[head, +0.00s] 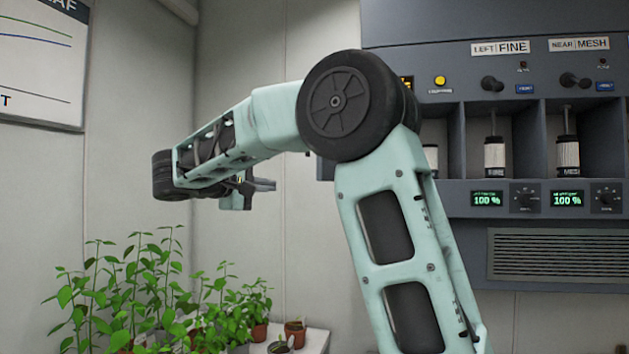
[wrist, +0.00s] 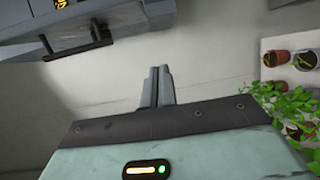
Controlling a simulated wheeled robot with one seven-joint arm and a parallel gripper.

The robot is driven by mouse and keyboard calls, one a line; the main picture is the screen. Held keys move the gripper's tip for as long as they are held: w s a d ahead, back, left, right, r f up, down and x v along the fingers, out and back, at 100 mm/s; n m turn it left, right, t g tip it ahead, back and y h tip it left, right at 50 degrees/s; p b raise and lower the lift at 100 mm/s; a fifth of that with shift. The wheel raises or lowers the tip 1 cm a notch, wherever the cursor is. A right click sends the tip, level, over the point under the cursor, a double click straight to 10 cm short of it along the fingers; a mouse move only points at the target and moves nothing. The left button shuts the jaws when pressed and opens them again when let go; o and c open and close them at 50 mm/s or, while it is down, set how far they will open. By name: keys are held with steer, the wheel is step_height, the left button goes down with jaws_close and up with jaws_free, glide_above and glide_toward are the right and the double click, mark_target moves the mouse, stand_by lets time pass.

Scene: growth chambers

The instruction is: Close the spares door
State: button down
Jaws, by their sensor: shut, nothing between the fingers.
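My gripper (head: 264,185) is shut and empty, held in the air left of the grey wall cabinet (head: 450,60). In the wrist view its two fingers (wrist: 156,88) lie together and touch nothing. A dark bar handle (wrist: 77,44) shows at the upper left of the wrist view, on the grey cabinet, apart from the fingers. I cannot tell whether it belongs to the spares door. No door marked as spares can be made out in the head view. My arm hides the cabinet's left part there.
Leafy potted plants (head: 130,295) stand on a pale bench (head: 318,341) at the lower left, below my gripper. Their pots (wrist: 276,58) show at the right in the wrist view. Canisters (head: 495,155) stand in the cabinet's bays. A board (head: 42,70) hangs on the left wall.

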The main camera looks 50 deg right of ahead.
steer(key=s+d+r+p, duration=0.1)
steer(key=s+d+p, duration=0.1)
steer(key=d, duration=0.4)
steer(key=s+d+r+m+g+h+p, duration=0.1)
steer(key=s+d+p, duration=0.2)
steer(key=d, duration=0.3)
steer(key=shift+r+p, duration=0.15)
steer(key=shift+p, duration=0.5)
steer(key=shift+d, duration=0.1)
